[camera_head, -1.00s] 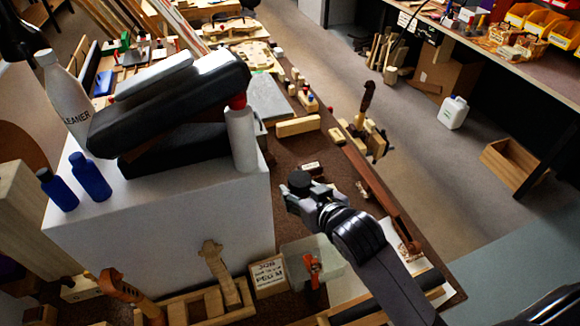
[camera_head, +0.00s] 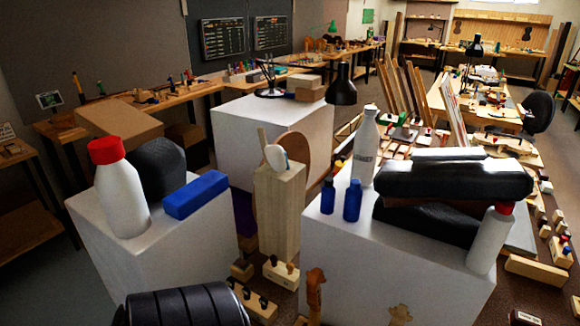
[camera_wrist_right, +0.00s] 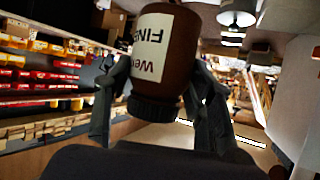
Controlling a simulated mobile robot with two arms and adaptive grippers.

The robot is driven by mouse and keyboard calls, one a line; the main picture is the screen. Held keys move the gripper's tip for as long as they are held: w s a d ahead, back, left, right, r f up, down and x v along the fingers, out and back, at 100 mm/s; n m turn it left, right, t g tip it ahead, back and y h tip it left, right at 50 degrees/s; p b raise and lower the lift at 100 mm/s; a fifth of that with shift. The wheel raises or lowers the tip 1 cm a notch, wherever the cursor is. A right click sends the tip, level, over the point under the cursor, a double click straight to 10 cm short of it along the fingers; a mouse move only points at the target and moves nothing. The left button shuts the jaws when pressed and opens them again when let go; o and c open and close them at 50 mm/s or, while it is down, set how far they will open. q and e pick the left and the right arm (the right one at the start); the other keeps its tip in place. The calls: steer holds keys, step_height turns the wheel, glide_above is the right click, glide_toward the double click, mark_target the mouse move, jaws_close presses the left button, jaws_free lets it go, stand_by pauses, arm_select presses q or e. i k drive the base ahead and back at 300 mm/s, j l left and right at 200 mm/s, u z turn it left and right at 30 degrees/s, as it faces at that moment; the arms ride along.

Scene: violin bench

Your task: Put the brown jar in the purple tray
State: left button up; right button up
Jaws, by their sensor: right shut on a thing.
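The brown jar (camera_wrist_right: 180,72) is in the right wrist view, with a white label and a dark ribbed cap. It looks upside down in that picture. My right gripper (camera_wrist_right: 153,82) is shut on it, one finger on each side. The right gripper and the jar are outside the head view. A dark purple surface (camera_head: 243,213) shows low between the white boxes in the head view. It is mostly hidden, and I cannot tell whether it is the purple tray. My left gripper is not in view.
A white box (camera_head: 160,245) carries a red-capped bottle (camera_head: 122,200), a dark rounded thing and a blue block (camera_head: 195,194). Another white box (camera_head: 390,270) carries bottles and dark padded cases (camera_head: 450,180). A tall wooden block (camera_head: 278,205) stands between them.

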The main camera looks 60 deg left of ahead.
mark_target(251, 216)
steer(key=k+j+z, duration=0.2)
steer(key=z, duration=0.25)
steer(key=k+j+z, duration=0.25)
steer(key=z, duration=0.25)
steer(key=k+z, duration=0.3)
steer(key=z, duration=0.15)
steer(key=k+z, duration=0.3)
steer(key=z, duration=0.15)
steer(key=k+z, duration=0.7)
steer(key=k, duration=0.2)
steer(key=k+l+z, duration=0.15)
steer(key=k+z, duration=0.15)
steer(key=k, duration=0.55)
steer(key=u, duration=0.5)
steer(key=j+u, duration=0.15)
steer(key=u, duration=0.3)
steer(key=j+u, duration=0.1)
steer(key=u, duration=0.85)
steer(key=j+u, duration=0.15)
steer(key=u, duration=0.8)
steer(key=j+u, duration=0.1)
steer(key=u, duration=0.4)
steer(key=i+u, duration=0.1)
steer(key=u, duration=0.35)
